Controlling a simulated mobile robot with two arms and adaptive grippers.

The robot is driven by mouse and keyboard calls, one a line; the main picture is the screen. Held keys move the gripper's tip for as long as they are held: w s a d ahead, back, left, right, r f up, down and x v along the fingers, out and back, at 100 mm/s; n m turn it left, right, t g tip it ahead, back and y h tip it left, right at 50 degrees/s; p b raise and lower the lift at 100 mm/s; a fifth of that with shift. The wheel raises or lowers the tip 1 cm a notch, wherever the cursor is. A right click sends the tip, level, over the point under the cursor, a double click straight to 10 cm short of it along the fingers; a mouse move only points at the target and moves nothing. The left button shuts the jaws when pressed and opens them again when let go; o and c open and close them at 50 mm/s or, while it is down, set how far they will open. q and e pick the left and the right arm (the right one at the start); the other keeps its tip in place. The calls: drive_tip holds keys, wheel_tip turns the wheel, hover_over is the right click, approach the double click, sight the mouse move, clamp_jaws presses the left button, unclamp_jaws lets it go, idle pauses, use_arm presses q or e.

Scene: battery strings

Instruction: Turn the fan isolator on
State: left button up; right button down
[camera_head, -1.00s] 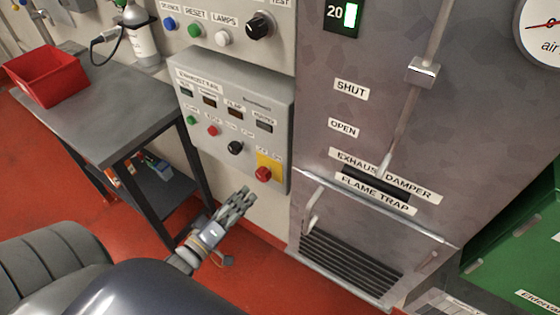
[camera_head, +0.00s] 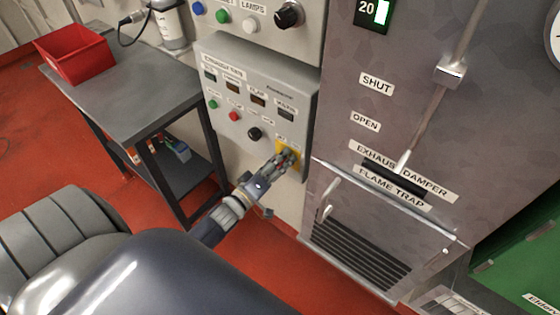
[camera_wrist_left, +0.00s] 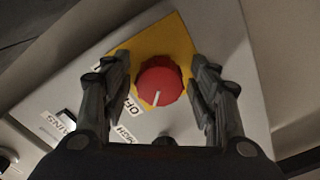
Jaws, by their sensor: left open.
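The fan isolator is a red rotary knob (camera_wrist_left: 159,82) on a yellow plate (camera_wrist_left: 176,32) at the lower right of the grey control box (camera_head: 300,101). In the left wrist view its white pointer line points down, slightly left, close to the label "OFF" (camera_wrist_left: 131,106). My left gripper (camera_head: 288,156) is at the knob and hides most of it in the head view. In the left wrist view its two fingers stand open on either side of the knob, with gaps visible. My right gripper is not in view.
The control box also carries a black knob (camera_head: 255,133) and small red and green buttons. A dark table (camera_head: 125,105) with a red bin (camera_head: 82,52) stands at left. The damper cabinet (camera_head: 345,130), with a handle on its lower panel, is at right.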

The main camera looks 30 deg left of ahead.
use_arm(q)
drive_tip(key=c, duration=1.1)
drive_tip(key=shift+m, duration=0.4)
drive_tip(key=m, duration=0.3)
drive_tip(key=shift+r+m+p, duration=0.1)
drive_tip(key=shift+m+p, duration=0.2)
drive_tip(key=shift+p, duration=0.05)
drive_tip(key=m, duration=0.9)
drive_tip(key=shift+d+r+m, duration=0.1)
drive_tip(key=shift+m, duration=2.2)
